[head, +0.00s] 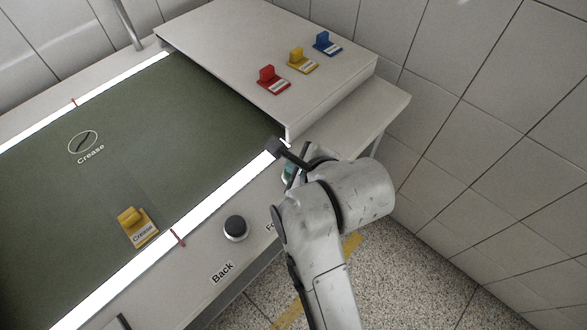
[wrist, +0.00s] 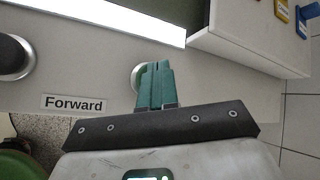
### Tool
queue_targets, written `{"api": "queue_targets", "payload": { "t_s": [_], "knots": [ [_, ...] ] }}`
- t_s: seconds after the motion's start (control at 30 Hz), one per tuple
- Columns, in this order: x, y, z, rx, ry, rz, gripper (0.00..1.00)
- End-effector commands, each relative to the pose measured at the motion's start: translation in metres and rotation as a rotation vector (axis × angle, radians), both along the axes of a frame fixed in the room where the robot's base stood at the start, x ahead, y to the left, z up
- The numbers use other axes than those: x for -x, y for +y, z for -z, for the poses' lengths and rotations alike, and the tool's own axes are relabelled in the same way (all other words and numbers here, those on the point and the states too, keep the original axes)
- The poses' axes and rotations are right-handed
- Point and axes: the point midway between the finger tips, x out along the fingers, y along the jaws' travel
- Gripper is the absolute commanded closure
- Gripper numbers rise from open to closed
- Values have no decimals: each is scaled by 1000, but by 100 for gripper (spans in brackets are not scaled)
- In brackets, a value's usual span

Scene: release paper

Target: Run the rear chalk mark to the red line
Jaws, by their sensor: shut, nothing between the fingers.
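A white chalk oval (head: 83,143) with a dark slit inside and the word "Crease" beside it is drawn on the green belt (head: 190,120). A short red line (head: 178,238) crosses the near white edge strip, and another red line (head: 74,102) crosses the far strip. The chalk oval is apart from both, nearer the far one. My gripper (wrist: 155,85) has green fingers, shut and empty, over a round button (wrist: 137,76) beside the "Forward" label (wrist: 73,103). The fingers hide most of that button; whether they press it I cannot tell.
A dark round knob (head: 235,228) stands by the "Back" label (head: 222,272). A yellow "Crease" marker (head: 138,227) sits on the belt near the close red line. Red (head: 272,80), yellow (head: 302,61) and blue (head: 326,44) markers stand on the white housing (head: 225,45). A tiled wall is at right.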

Motion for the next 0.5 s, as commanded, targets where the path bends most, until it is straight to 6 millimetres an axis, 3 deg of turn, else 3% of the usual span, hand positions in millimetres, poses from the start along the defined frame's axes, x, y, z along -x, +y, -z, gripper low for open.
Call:
{"api": "queue_targets", "payload": {
  "t_s": [0.5],
  "knots": [
    [0,0,7,1,1,0,100]
  ]
}}
